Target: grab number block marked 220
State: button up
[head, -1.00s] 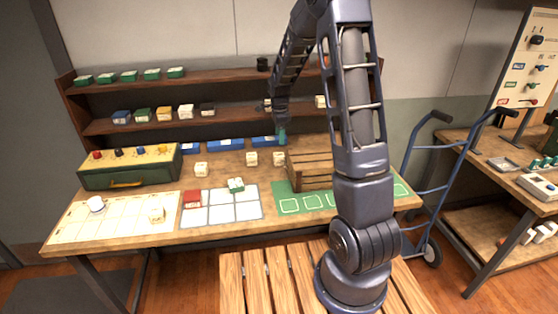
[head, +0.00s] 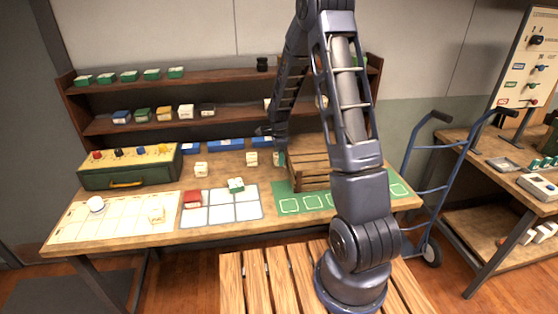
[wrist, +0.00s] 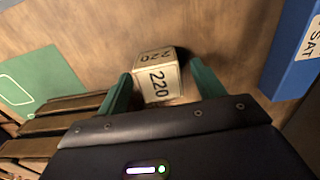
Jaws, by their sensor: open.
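The number block marked 220 (wrist: 157,82) is a cream cube with black digits on two visible faces. In the wrist view it stands on the wooden table between the two green fingers of my gripper (wrist: 157,92). The fingers are apart, one on each side of the block, with a gap visible on the right side. In the head view my gripper (head: 279,158) is low over the table, left of the wooden crate, and the block there is mostly hidden by it.
The slatted wooden crate (head: 310,170) stands close to the right of my gripper, on a green mat (head: 290,205). Other cream blocks stand to the left, one nearby (head: 252,159) and one farther off (head: 201,169). Blue trays (head: 226,144) lie behind, below the shelves.

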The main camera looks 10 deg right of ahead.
jog(key=shift+f, duration=0.2)
jog(key=c, duration=1.1)
jog(key=shift+o, duration=0.2)
jog(key=shift+r, duration=0.1)
